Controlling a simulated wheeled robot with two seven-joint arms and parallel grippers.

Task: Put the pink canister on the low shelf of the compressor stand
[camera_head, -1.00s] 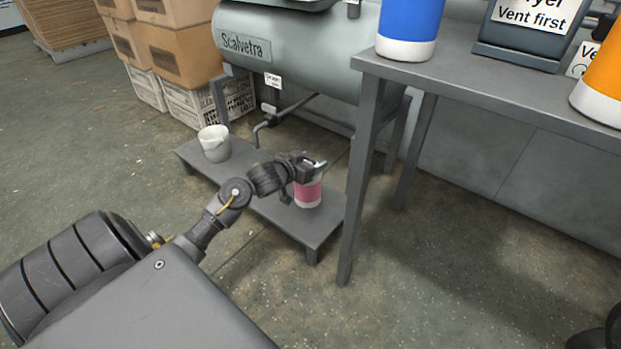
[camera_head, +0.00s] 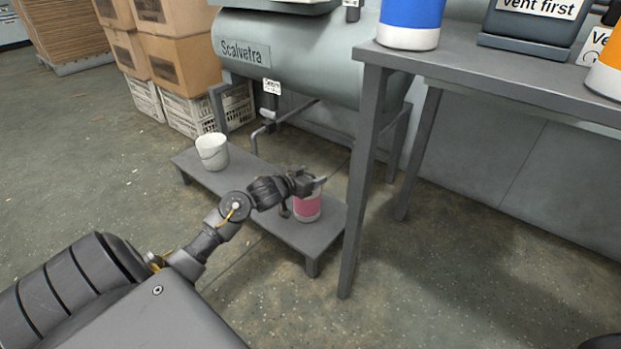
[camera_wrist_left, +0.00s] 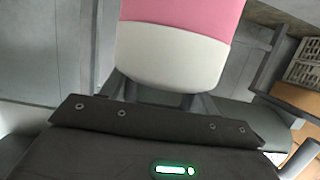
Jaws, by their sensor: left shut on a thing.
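The pink canister (camera_head: 307,208) with a white lower band is at the right end of the low shelf (camera_head: 252,205) of the compressor stand, in the head view. It looks upright, on or just above the shelf; I cannot tell whether it touches. My left gripper (camera_head: 312,186) is shut on the canister near its top. In the left wrist view the canister's pink and white side (camera_wrist_left: 172,55) fills the top middle, between the gripper's fingers (camera_wrist_left: 165,92). My right gripper is not in view.
A white bucket (camera_head: 212,153) stands at the shelf's far left end. The compressor tank (camera_head: 300,60) is above and behind. A grey table (camera_head: 480,75) with a blue canister (camera_head: 411,22) stands at right, its front leg (camera_head: 360,190) close beside the shelf.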

